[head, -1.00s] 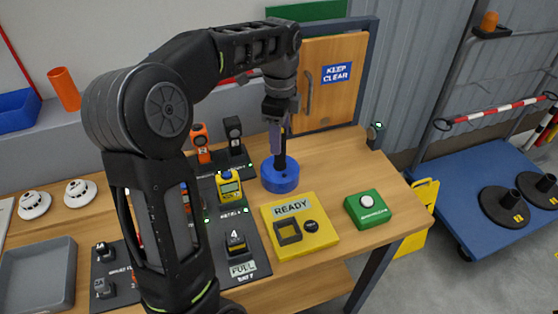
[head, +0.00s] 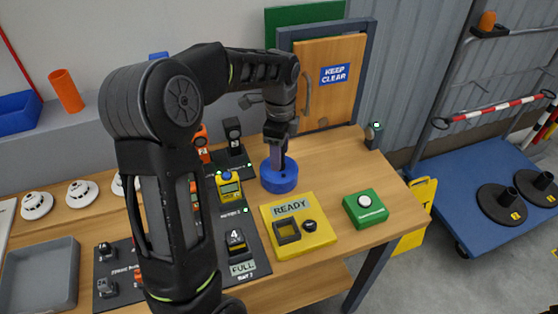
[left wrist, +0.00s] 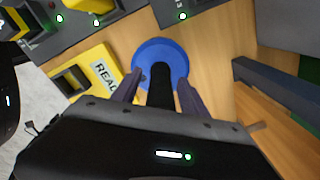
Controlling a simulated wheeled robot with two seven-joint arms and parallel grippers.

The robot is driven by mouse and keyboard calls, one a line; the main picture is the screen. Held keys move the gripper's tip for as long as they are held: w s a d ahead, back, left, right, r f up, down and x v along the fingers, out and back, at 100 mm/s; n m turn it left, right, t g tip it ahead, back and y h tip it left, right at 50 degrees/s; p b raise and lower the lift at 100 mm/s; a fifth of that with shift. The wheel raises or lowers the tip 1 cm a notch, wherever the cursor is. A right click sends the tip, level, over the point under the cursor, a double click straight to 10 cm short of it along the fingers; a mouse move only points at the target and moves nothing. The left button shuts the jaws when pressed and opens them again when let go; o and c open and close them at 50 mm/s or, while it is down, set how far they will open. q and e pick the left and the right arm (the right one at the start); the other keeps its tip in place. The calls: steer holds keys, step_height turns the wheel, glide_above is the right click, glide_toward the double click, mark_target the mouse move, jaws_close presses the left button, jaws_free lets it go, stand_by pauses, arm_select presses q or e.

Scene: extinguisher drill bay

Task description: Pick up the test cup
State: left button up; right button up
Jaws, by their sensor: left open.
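The test cup appears to be the round blue piece (head: 279,180) with a black upright stem, standing on the wooden workbench. It also shows in the left wrist view (left wrist: 151,52), with the black stem (left wrist: 160,88) rising towards the camera. My left gripper (head: 282,157) points down over it. In the left wrist view the two purple fingers (left wrist: 160,88) are apart, one on each side of the stem. I cannot tell whether either finger touches it. My right gripper is in no view.
A yellow READY panel (head: 318,238) and a green box with a white button (head: 366,209) stand nearby. A yellow meter (head: 229,187) is on a dark mat to the left. A wooden KEEP CLEAR door (head: 330,75) is close behind. A grey tray (head: 66,258) lies at left.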

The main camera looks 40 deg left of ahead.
arm_select(q)
steer(key=shift+c, duration=0.4)
jaws_close()
stand_by(0.4)
